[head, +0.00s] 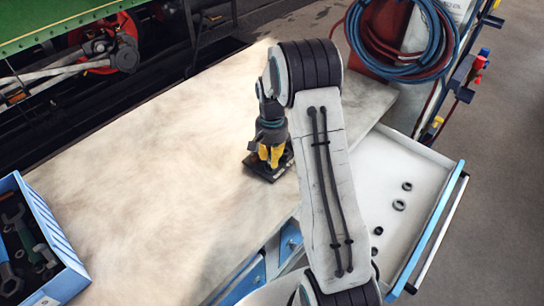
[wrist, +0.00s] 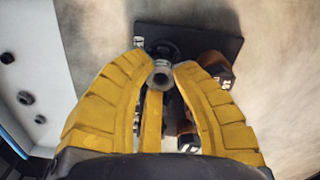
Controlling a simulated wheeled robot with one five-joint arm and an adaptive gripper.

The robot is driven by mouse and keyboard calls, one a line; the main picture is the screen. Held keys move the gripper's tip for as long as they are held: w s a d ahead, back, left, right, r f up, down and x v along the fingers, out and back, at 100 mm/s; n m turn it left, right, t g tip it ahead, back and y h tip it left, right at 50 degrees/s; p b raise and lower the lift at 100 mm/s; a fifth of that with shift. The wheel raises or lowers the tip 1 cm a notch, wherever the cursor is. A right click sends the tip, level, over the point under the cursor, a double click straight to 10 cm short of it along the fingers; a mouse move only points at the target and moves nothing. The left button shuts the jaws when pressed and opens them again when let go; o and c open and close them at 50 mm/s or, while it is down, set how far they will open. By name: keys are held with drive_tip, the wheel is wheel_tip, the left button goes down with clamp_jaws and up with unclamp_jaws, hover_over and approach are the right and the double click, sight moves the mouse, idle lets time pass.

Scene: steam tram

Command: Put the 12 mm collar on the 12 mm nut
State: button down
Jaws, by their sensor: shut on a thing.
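My gripper (head: 270,156) points down over a dark square plate (head: 256,171) on the workbench. In the wrist view its yellow fingers (wrist: 162,72) are shut on a small grey ring-shaped collar (wrist: 160,80). The collar is over the plate (wrist: 212,40), with a dark round part just behind it. I cannot tell whether the collar touches a nut. Dark pieces with small white markings stand on the plate, partly hidden by the fingers. The markings are too small to read, so I cannot tell which nut is the 12 mm one.
An open white drawer (head: 372,190) at the right holds several loose dark rings (head: 399,205). A blue toolbox (head: 62,262) with wrenches stands at the bench's left front. The pale bench top (head: 150,165) between toolbox and plate is clear. Coiled hoses (head: 395,50) hang behind.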

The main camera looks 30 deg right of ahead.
drive_tip(key=shift+f+b, duration=0.4)
drive_tip(key=shift+b, duration=0.2)
idle(2.4)
drive_tip(key=c, duration=0.8)
unclamp_jaws()
drive_tip(key=shift+o, duration=0.2)
drive_tip(key=shift+r, duration=0.2)
wheel_tip(320, 180, up, 7)
drive_tip(key=p, duration=0.5)
drive_tip(key=shift+f, duration=0.15)
idle(0.6)
